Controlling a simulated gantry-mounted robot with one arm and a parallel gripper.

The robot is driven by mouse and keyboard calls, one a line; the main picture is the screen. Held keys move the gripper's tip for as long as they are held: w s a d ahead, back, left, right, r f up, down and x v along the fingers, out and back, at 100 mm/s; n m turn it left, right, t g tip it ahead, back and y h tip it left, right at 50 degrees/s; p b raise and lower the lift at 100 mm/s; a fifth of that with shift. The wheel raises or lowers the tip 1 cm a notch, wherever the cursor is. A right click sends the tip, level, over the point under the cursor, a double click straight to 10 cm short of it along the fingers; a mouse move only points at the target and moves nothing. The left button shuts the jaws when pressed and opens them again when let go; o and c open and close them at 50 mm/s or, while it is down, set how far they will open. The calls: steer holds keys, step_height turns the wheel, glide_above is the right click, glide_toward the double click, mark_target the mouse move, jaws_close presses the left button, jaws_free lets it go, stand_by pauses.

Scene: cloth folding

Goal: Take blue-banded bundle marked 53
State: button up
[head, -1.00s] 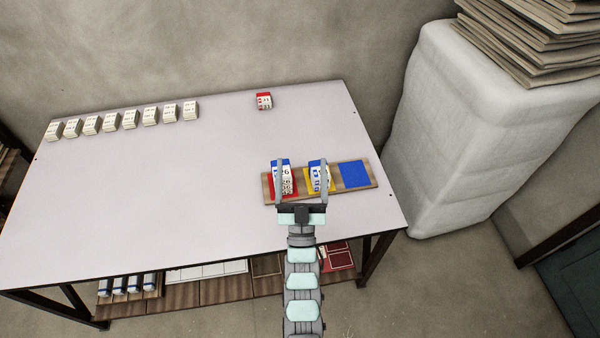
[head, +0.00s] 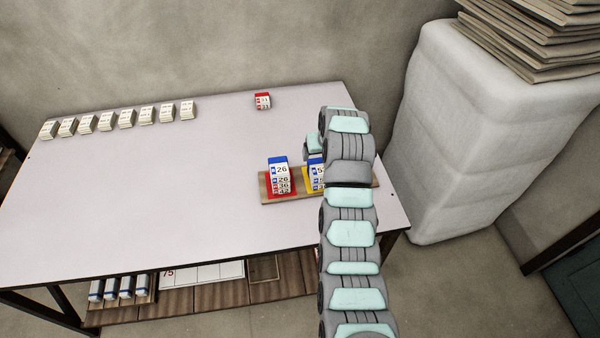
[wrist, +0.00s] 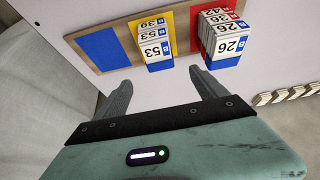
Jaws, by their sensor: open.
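The blue-banded bundle marked 53 (wrist: 156,49) stands on the yellow square of a wooden board (wrist: 110,25), on top of a stack whose lower tags read 53 and 39. In the head view the bundle (head: 316,172) is partly hidden by my arm. My gripper (wrist: 160,82) is open and empty, its fingers apart, with the 53 stack just beyond their tips. In the head view my arm hides most of the gripper. A blue-banded stack marked 26 (wrist: 226,45) stands beside it on the red square (head: 268,193).
The board's blue square (wrist: 104,48) is bare. A red-banded bundle (head: 262,101) stands at the table's back, and a row of several pale bundles (head: 120,119) lines the back left. The table (head: 150,180) is clear in its middle. A white wrapped bale (head: 450,140) stands at right.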

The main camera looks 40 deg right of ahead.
mark_target(319, 167)
step_height(319, 167, down, 4)
steer(key=shift+d+r+g+b, duration=0.1)
steer(key=shift+d+g+b, duration=0.05)
steer(key=shift+g+b, duration=0.35)
steer(key=shift+w+b+x, duration=0.25)
steer(key=shift+b+x, duration=0.35)
steer(key=shift+x, duration=1.1)
steer(key=shift+b+x, duration=1.1)
steer(key=shift+x, duration=0.25)
steer(key=shift+r, duration=0.1)
steer(key=c, duration=1.5)
